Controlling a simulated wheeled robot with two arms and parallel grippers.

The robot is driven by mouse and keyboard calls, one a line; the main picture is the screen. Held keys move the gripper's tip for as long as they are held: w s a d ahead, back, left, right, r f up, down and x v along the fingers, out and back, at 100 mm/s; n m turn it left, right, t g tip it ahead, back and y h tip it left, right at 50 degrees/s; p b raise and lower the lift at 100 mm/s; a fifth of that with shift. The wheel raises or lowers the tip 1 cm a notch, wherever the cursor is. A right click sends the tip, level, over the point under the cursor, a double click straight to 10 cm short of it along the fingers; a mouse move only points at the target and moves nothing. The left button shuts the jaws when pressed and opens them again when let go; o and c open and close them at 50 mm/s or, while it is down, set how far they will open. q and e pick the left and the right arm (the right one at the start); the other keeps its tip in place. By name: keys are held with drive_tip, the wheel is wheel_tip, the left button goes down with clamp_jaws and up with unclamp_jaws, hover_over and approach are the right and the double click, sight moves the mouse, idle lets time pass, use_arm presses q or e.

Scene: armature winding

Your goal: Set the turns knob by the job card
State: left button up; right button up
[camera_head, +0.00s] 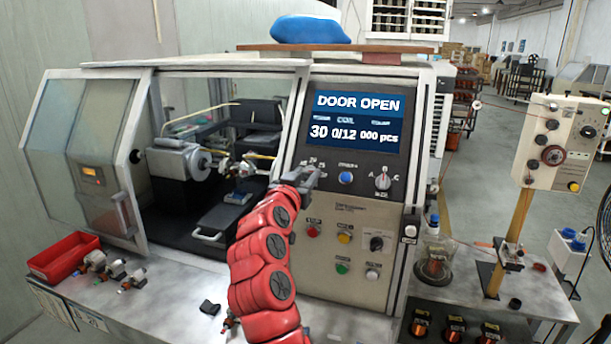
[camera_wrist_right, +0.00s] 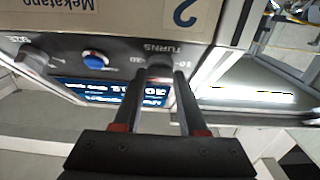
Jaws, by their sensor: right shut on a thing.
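My right gripper (camera_head: 303,178) reaches up to the winding machine's control panel (camera_head: 345,218) at the dial on its left side. In the right wrist view, the gripper (camera_wrist_right: 159,78) is shut on the turns knob (camera_wrist_right: 160,71), one finger on either side, under the label TURNS. In the head view, the gripper covers the knob and parts of its scale numbers. The screen (camera_head: 352,117) above reads DOOR OPEN, with 30 and 0/12 below. I cannot make out a job card. My left gripper is not in view.
A blue button (camera_head: 345,178) and the A–C selector (camera_head: 382,179) sit right of the knob. Coloured buttons are below. The machine's door stands open at left. A red tray (camera_head: 64,257) and several small armatures lie on the bench. A wire stand (camera_head: 556,145) is at right.

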clamp_jaws()
